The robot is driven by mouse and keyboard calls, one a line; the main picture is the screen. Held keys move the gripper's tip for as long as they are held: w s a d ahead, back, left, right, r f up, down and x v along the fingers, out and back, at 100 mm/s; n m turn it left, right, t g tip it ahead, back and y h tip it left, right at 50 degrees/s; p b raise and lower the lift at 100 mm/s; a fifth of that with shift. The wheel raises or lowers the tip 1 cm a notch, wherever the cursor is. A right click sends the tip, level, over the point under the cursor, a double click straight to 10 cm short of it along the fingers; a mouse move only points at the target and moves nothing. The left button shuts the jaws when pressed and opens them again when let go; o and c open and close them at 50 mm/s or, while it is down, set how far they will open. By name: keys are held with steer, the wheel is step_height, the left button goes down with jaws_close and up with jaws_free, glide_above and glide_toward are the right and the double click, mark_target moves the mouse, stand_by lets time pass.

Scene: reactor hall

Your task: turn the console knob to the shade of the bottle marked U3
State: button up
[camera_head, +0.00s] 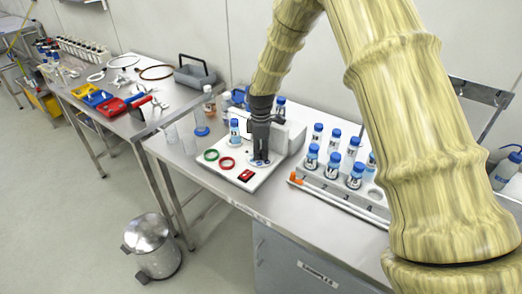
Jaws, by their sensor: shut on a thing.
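The white console (232,179) sits on the steel bench. Its face has a green ring (211,155), a red ring (227,163) and a small dark red block (246,175). My gripper (260,159) points down at the console's right part and is shut on the knob, which its fingers mostly hide. A little blue shows around the fingertips. The knob's pointer and setting cannot be read. A blue-capped bottle (235,132) stands at the console's back left. Several blue-capped bottles (333,165) stand in a rack to the right. Their labels are too small to read, so U3 cannot be picked out.
Glassware (172,134) stands left of the console. The left bench holds coloured trays (98,98) and a grey carrier (195,76). A steel bin (150,244) stands on the floor.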

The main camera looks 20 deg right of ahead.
mark_target(261, 151)
steer(key=m, duration=0.6)
steer(key=shift+w+r, duration=0.1)
steer(key=m, duration=0.7)
stand_by(0.4)
steer(key=o, duration=1.1)
steer(key=shift+c, duration=0.2)
step_height(261, 151, up, 12)
